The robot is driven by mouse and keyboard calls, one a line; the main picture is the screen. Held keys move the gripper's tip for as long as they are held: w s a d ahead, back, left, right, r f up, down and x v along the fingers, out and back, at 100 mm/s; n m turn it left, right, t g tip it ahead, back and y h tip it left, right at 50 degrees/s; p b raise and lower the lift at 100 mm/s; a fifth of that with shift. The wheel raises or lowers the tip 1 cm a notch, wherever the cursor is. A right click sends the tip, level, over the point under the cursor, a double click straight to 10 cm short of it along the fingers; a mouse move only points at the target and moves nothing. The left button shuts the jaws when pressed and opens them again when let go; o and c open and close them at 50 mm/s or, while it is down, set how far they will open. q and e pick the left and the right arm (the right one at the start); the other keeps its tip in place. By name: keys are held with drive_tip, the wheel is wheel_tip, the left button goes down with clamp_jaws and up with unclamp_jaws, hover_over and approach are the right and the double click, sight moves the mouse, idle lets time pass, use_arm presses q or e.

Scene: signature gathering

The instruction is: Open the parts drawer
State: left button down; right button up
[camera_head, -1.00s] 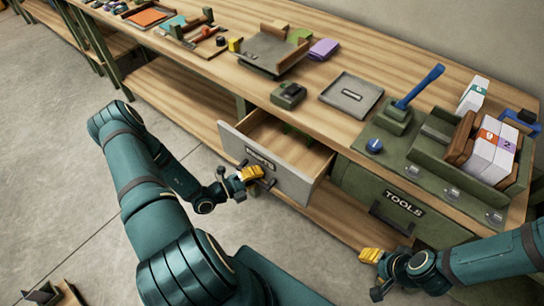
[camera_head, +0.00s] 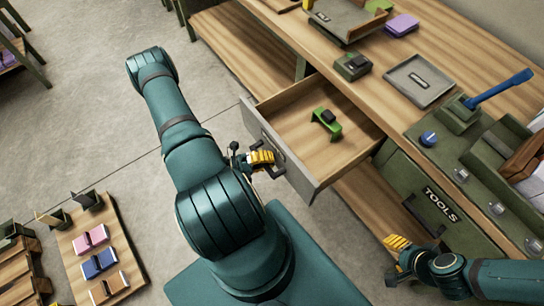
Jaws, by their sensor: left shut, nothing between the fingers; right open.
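The parts drawer (camera_head: 318,175) is pulled well out of the bench, with its grey front facing my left arm. Inside lies a green bracket-like object with a dark part (camera_head: 327,122); the rest of the wooden drawer floor is bare. My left gripper (camera_head: 264,159), with yellow fingers, is shut at the drawer front by its handle (camera_head: 272,165); nothing shows between the fingers, and I cannot tell whether it touches the handle. My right gripper (camera_head: 397,243) is open and empty, low in front of the green TOOLS drawer (camera_head: 425,195).
The bench top holds a grey tray (camera_head: 419,80), a dark green box (camera_head: 352,66) and a blue-handled lever (camera_head: 497,88).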

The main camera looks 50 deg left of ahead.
use_arm(q)
drive_tip(key=c, duration=0.9)
unclamp_jaws()
drive_tip(key=shift+c, duration=0.2)
drive_tip(key=shift+s, duration=0.1)
drive_tip(key=v, duration=1.2)
